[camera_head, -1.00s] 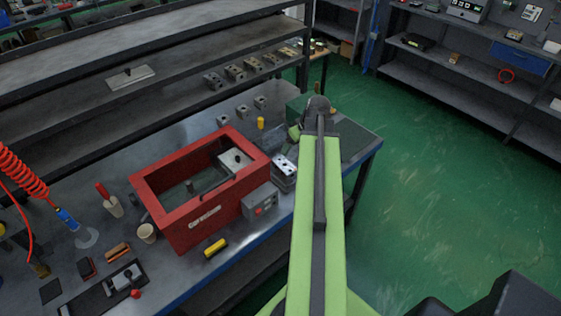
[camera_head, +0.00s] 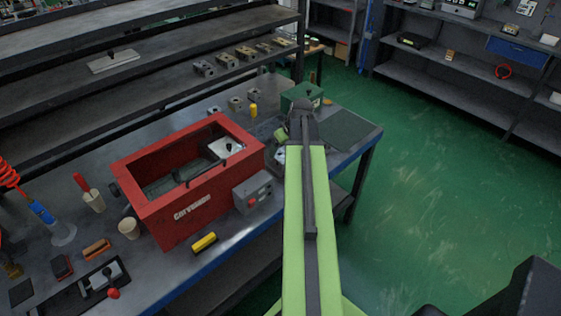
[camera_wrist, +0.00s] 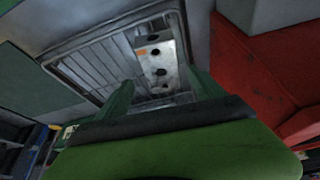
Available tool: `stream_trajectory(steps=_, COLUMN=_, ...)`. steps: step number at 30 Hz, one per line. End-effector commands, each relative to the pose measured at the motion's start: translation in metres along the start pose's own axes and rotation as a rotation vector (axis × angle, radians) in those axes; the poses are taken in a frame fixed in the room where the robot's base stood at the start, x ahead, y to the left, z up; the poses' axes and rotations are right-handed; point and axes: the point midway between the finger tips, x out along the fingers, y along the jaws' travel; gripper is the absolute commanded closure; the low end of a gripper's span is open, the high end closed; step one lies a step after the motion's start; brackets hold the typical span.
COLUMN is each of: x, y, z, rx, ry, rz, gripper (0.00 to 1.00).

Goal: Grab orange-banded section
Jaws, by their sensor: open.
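A grey metal valve block (camera_wrist: 155,62) with dark holes and a small orange mark on its left edge lies in a ribbed tray (camera_wrist: 88,68) in the wrist view. My gripper (camera_wrist: 162,88) is open, with one green finger on each side of the block's near part. The block lies between and beyond the fingertips; I cannot tell whether they touch it. In the head view my green arm covers most of this spot, and only a sliver of a metal block (camera_head: 280,157) shows beside it.
A red open box (camera_head: 180,215) stands left of the arm with a grey control box (camera_head: 252,190) at its front; red also shows close at right in the wrist view (camera_wrist: 250,85). A green box (camera_head: 301,95) stands behind. A yellow-black piece (camera_head: 204,243) lies near the bench edge.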

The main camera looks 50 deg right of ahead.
Motion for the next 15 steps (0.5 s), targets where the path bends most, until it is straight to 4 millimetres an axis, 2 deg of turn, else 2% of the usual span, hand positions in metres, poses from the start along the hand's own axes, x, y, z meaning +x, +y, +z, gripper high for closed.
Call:
stream_trajectory(steps=1, x=0.011, y=-0.001, z=0.002, rx=-0.001, ry=0.0, rz=0.0, gripper=0.22)
stream_trajectory(steps=7, x=0.046, y=-0.002, z=0.005, rx=-0.001, ry=0.0, rz=0.0, gripper=0.22)
stream_trajectory(steps=9, x=0.051, y=-0.002, z=0.004, rx=0.0, ry=0.0, rz=0.0, gripper=0.22)
stream_trajectory(steps=15, x=0.047, y=-0.002, z=0.002, rx=0.001, ry=0.0, rz=0.0, gripper=0.22)
